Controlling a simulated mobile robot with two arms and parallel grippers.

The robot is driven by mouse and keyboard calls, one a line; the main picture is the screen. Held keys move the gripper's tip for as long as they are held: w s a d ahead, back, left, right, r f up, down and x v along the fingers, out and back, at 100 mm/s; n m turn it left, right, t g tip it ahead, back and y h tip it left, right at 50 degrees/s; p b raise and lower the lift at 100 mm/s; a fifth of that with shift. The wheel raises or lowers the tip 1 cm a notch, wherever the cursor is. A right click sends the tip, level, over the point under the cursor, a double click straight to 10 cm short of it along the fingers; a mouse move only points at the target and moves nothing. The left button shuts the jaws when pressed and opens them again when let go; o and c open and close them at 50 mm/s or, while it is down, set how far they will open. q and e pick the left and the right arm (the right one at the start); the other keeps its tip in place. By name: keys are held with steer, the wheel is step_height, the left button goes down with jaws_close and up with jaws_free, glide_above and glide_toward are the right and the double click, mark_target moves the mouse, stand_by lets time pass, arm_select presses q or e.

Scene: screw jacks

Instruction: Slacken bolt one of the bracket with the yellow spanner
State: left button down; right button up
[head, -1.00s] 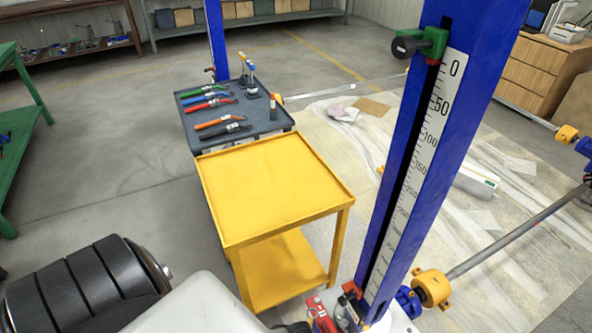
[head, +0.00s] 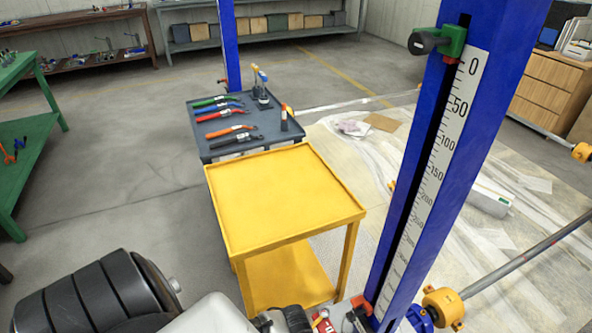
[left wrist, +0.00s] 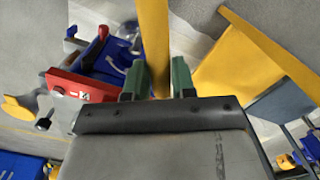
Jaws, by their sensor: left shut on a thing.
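My left gripper (left wrist: 156,82) has green-tipped fingers shut on a yellow bar, which I take to be the yellow spanner (left wrist: 154,40). Its shaft runs up out of the left wrist view, so its ends are hidden. The red bracket (left wrist: 85,88), with a white mark, is left of the fingers, against blue metal. One bolt (left wrist: 43,123) sticks out at its lower left and another (left wrist: 103,33) at its upper end. I cannot tell which is bolt one. In the head view a red part (head: 322,321) shows by the blue post's foot. My right gripper is not in view.
The blue post (head: 430,180) with a scale stands at the right. A yellow cart (head: 285,200) is beside it, bare on top. Behind it a grey cart (head: 270,133) carries several coloured spanners. A rod with a yellow collar (head: 443,306) runs right from the post's foot.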

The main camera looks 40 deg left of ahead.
arm_select(q)
steer(key=shift+f, duration=0.1)
steer(key=shift+f+b, duration=0.5)
steer(key=shift+f, duration=0.3)
steer(key=shift+d, duration=0.2)
stand_by(0.9)
steer(key=shift+w+d+r+n+p, duration=0.1)
steer(key=shift+d+n+p, duration=0.25)
steer(key=shift+p, duration=0.2)
steer(key=shift+p, duration=0.45)
